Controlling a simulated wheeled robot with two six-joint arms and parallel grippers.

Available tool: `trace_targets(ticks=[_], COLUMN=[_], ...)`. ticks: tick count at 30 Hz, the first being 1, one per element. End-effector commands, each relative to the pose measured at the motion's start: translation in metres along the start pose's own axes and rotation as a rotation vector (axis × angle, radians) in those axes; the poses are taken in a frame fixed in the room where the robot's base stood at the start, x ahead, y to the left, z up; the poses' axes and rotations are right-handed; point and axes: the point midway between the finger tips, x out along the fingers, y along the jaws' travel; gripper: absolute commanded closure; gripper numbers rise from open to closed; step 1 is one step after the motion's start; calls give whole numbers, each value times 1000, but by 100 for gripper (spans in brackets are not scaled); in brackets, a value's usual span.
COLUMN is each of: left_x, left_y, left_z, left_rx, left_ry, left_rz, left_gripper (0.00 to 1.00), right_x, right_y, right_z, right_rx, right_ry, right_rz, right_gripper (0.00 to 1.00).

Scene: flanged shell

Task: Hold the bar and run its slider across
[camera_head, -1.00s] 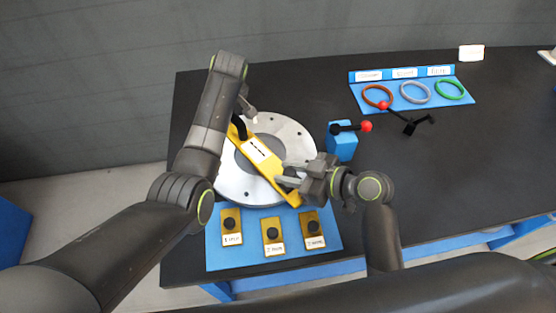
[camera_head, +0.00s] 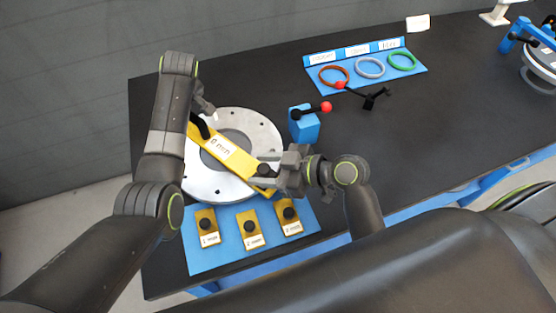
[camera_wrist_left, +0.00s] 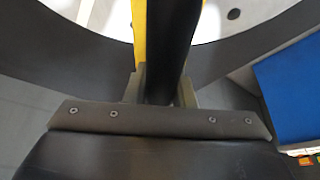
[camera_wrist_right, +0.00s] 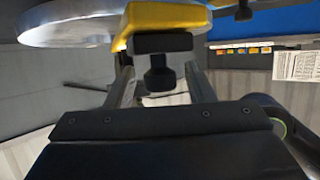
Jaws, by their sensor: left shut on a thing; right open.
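The yellow bar (camera_head: 229,155) with a white label lies slantwise across a round silver flange (camera_head: 195,185). My left gripper (camera_head: 205,113) is at the bar's far end, shut on its black handle (camera_head: 199,126). In the left wrist view the handle (camera_wrist_left: 172,40) stands between the fingers (camera_wrist_left: 163,88), beside the yellow bar (camera_wrist_left: 139,30). My right gripper (camera_head: 265,178) is open at the bar's near end, by the black slider knob (camera_head: 264,170). In the right wrist view the knob (camera_wrist_right: 159,76) lies between the open fingers (camera_wrist_right: 160,88), with a gap on each side.
A blue mat (camera_head: 225,262) with several yellow blocks with black knobs lies in front of the flange. A blue block (camera_head: 304,124) with a red-tipped lever stands to the right. A blue ring tray (camera_head: 372,72) and a black-and-red lever part (camera_head: 368,96) lie farther back.

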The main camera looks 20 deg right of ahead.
Motion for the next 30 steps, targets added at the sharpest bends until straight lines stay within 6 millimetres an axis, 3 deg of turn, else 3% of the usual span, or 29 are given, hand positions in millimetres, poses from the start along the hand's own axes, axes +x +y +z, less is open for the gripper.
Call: trace_targets(ticks=[21,30], left_x=[0,0], left_y=[0,0], left_z=[-1,-1], left_rx=[0,0], left_ry=[4,3], left_rz=[0,0], left_gripper=[100,100], right_x=[-92,-114], right_y=[0,0], right_z=[2,1], right_rx=[-4,-1], right_ry=[-6,-3], right_rz=[0,0], right_gripper=[51,51])
